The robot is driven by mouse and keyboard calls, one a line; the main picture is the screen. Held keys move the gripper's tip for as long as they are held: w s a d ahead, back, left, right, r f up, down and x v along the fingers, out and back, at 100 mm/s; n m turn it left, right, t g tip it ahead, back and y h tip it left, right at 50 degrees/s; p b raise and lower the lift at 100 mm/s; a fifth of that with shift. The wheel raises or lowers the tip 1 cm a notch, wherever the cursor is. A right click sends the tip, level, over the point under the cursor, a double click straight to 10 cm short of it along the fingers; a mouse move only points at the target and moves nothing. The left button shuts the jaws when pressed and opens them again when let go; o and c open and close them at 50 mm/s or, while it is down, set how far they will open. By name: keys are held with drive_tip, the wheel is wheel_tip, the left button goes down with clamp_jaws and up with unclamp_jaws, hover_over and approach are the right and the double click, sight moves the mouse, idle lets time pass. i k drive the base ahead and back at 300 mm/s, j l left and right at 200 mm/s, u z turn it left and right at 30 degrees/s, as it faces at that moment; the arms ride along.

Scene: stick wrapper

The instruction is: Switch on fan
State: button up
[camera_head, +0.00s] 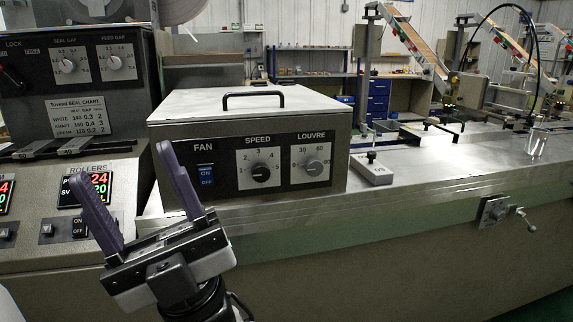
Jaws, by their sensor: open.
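The fan box (230,103) is a metal housing with a black front panel and a lid handle, standing on the machine bed. At the left of its panel, under the word FAN, is a blue ON/OFF rocker switch (206,175). Which side of the rocker is pressed I cannot tell. My gripper (121,168) is open and empty, in front of the machine. Its two purple fingers point up and left. The right finger rises just left of the fan switch, which stays visible. The gripper appears apart from the panel.
The speed knob (260,172) and louvre knob (314,167) are right of the switch. A roller control panel (65,200) with red and green displays and another ON/OFF switch (80,227) sits behind the left finger. The metal bed (440,160) extends right, with a small clamp block (372,172).

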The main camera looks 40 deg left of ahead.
sight(206, 177)
drive_tip(key=u, duration=1.35)
drive_tip(key=k+j+z, duration=0.3)
drive_tip(key=k+j, duration=0.15)
drive_tip(key=j, duration=0.1)
